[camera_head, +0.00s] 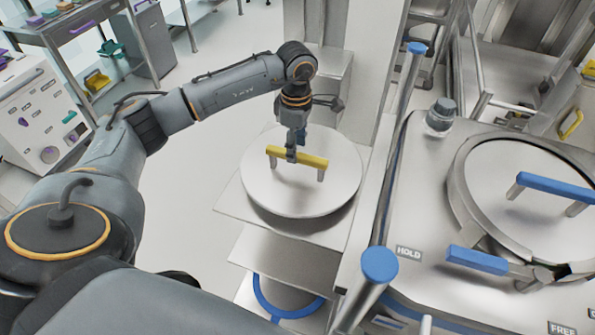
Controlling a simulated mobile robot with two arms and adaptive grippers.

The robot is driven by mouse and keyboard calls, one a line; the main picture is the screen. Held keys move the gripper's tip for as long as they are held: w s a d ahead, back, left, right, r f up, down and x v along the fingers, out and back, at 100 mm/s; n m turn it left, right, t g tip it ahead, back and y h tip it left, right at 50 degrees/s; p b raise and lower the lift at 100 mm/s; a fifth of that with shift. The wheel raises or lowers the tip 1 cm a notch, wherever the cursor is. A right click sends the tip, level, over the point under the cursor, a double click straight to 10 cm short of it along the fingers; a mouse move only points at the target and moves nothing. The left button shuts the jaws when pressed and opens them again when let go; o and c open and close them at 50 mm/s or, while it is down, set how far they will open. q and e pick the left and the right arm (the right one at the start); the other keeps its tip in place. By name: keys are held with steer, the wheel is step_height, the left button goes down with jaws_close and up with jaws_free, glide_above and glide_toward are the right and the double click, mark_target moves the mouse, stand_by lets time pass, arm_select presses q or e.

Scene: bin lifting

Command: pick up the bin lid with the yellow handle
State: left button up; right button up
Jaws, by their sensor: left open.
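The bin lid (255,190) is a round, pale metal disc lying on a square metal stand. Its yellow handle (312,160) is a straight bar on short grey posts, running across the middle of the lid. My left gripper (291,155) points down at the handle from above, left of its middle. It is open, with a finger showing in front of the bar. The far finger is mostly hidden, so I cannot tell whether it touches. My right gripper is not in view.
A metal machine with a round hatch (489,191) and blue handles (555,187) stands at the right. A post with a blue cap (380,264) rises close to the stand (232,202). A pale column stands behind the lid.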

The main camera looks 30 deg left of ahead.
arm_select(q)
step_height(320, 180, down, 3)
steer(key=shift+s+f+p, duration=0.1)
steer(key=shift+s+p, duration=0.05)
steer(key=shift+p, duration=0.4)
steer(key=shift+f, duration=0.15)
steer(key=shift+f+b, duration=0.25)
steer(key=shift+b, duration=0.2)
jaws_close()
steer(key=shift+w+r, duration=0.2)
steer(key=shift+w, duration=0.05)
